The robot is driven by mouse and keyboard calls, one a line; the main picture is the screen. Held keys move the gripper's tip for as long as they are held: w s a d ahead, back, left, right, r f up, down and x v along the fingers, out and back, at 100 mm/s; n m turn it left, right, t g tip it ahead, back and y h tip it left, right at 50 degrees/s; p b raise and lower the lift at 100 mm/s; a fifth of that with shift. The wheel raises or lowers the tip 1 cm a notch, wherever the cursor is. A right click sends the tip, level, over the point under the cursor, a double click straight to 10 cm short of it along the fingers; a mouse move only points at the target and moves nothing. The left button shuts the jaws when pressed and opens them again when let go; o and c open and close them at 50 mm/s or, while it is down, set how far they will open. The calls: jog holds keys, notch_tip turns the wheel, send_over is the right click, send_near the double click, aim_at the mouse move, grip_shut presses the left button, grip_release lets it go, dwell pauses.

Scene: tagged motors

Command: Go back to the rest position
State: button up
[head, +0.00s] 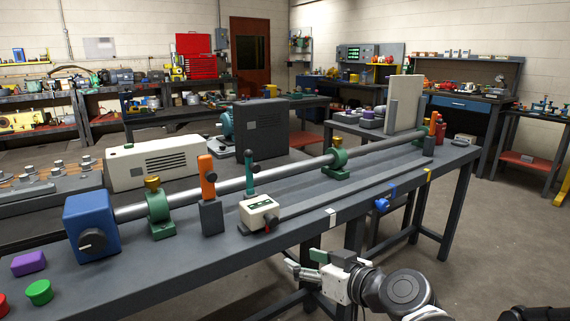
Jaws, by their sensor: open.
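My gripper (304,263) is at the bottom centre of the head view, in front of the bench's near edge. Its fingers point left and stand apart, with nothing seen between them. My arm comes in from the lower right. The long dark workbench (300,230) carries a steel shaft (240,184) running from a blue block (92,226) at the left, through green supports (160,214), to the far right. No tagged motor can be made out for certain.
Open floor (490,240) lies to the right.

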jog(key=s+d+f+m+g+h, duration=0.2)
jog(key=s+d+m+g+h, duration=0.35)
jog(key=s+d, duration=0.95)
notch_tip(320, 180, up, 16)
jog(key=t+h+p, duration=0.1)
jog(key=h+p, duration=0.2)
jog(key=p, duration=1.3)
jog(key=shift+d+m, duration=0.25)
jog(key=shift+m, duration=0.2)
jog(key=shift+o, duration=0.5)
